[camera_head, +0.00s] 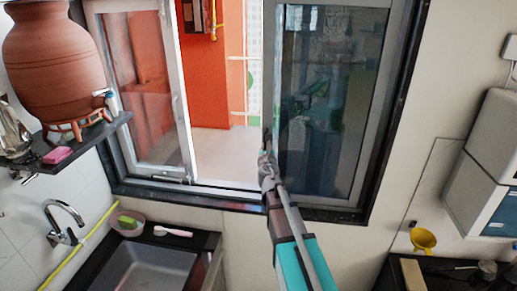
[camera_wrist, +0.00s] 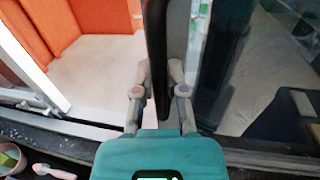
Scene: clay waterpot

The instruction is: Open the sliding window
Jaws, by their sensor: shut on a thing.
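The sliding window has a dark frame and stands partly open, with a gap in its middle. Its right glass pane (camera_head: 328,110) is dark and reflective and also fills the right of the wrist view (camera_wrist: 250,75). My gripper (camera_head: 267,155) is at the left edge of this pane. In the wrist view, the fingers of my gripper (camera_wrist: 158,72) stand on both sides of a dark upright bar (camera_wrist: 157,40) at the pane's edge, closed on it. The left glass pane (camera_head: 150,85) is at the left of the gap. My arm hides the lower part of the right pane's edge.
A clay waterpot (camera_head: 55,60) stands on a dark shelf (camera_head: 85,138) at the left. Below are a tap (camera_head: 62,222), a sink (camera_head: 150,272) and a pink spoon (camera_head: 172,232). A white appliance (camera_head: 490,160) and yellow funnel (camera_head: 424,239) are at the right. The gap is clear.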

